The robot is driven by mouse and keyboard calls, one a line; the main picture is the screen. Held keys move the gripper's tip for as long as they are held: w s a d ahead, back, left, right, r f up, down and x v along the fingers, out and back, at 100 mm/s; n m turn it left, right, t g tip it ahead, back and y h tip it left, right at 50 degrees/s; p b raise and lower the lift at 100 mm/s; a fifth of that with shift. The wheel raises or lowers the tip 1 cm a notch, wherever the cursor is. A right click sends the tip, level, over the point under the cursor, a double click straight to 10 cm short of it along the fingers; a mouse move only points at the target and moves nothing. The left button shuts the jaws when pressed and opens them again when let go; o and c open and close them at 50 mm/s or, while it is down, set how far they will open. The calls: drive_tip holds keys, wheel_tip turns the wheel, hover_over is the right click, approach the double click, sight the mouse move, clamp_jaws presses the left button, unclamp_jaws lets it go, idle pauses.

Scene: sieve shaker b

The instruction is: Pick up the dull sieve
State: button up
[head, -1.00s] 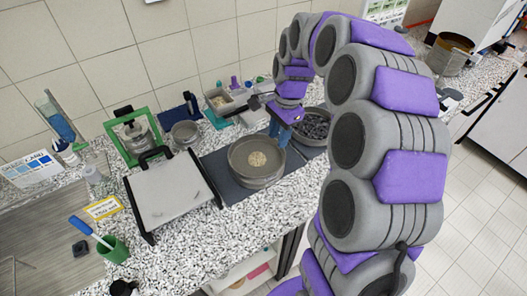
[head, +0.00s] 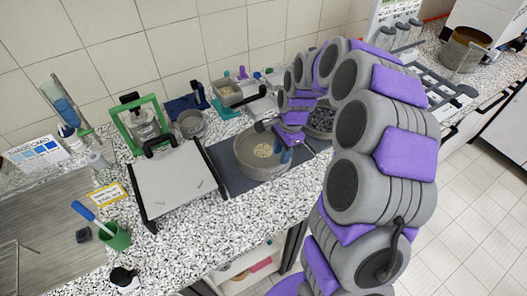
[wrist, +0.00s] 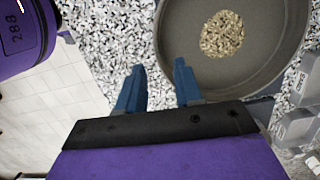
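The dull sieve looks to be the wide, round grey pan (head: 248,165) with a small pile of tan grains in it, on a dark mat on the speckled bench. It also fills the upper right of the wrist view (wrist: 268,62). My gripper (head: 286,155) is at the sieve's right rim in the head view. In the wrist view my gripper (wrist: 159,68) is open, with its two blue fingers apart. One finger overlaps the sieve's near rim and the other is outside it. I cannot tell whether either finger touches the wall.
A dark pan of black gravel (head: 320,120) stands right behind my gripper. A grey-lidded board with a black handle (head: 178,185) is to the left. A small metal sieve (head: 191,124), a green frame (head: 123,115) and a brass-coloured sieve (head: 463,52) stand farther off.

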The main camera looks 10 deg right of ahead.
sight(278, 166)
drive_tip(key=f, duration=0.1)
drive_tip(key=f+b, duration=0.1)
drive_tip(key=a+f, duration=0.1)
drive_tip(key=f, duration=0.1)
drive_tip(key=shift+s+f, duration=0.1)
drive_tip(key=shift+s, duration=0.25)
drive_tip(key=shift+a+f, duration=0.1)
drive_tip(key=shift+f, duration=0.35)
clamp_jaws()
